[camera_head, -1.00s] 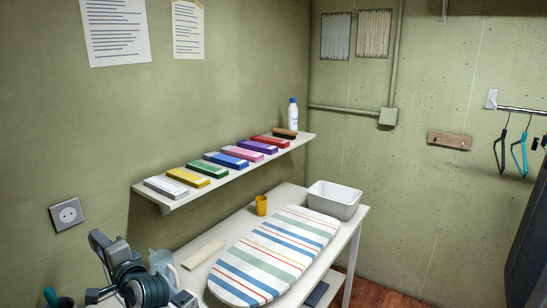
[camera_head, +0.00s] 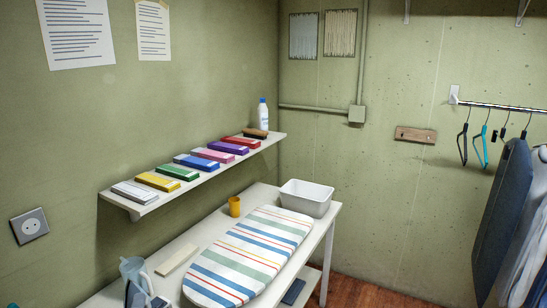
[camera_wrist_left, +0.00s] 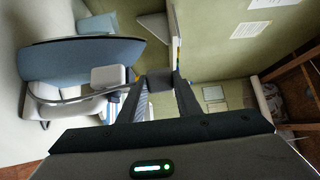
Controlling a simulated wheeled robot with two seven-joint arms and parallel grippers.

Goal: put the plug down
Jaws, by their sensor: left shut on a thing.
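In the left wrist view, my left gripper (camera_wrist_left: 161,92) is shut on a small dark grey block (camera_wrist_left: 160,80) between its fingertips. This looks like the plug, but its prongs and any cord cannot be made out. A wall socket (camera_head: 30,226) is on the left wall. The white table (camera_head: 262,190) stands along that wall. My right gripper is in neither view.
A striped ironing board (camera_head: 250,255), a white basin (camera_head: 306,198), an orange cup (camera_head: 234,206) and a light wooden strip (camera_head: 177,259) are on the table. A shelf (camera_head: 140,211) of coloured boxes hangs above. Clothes hang at right.

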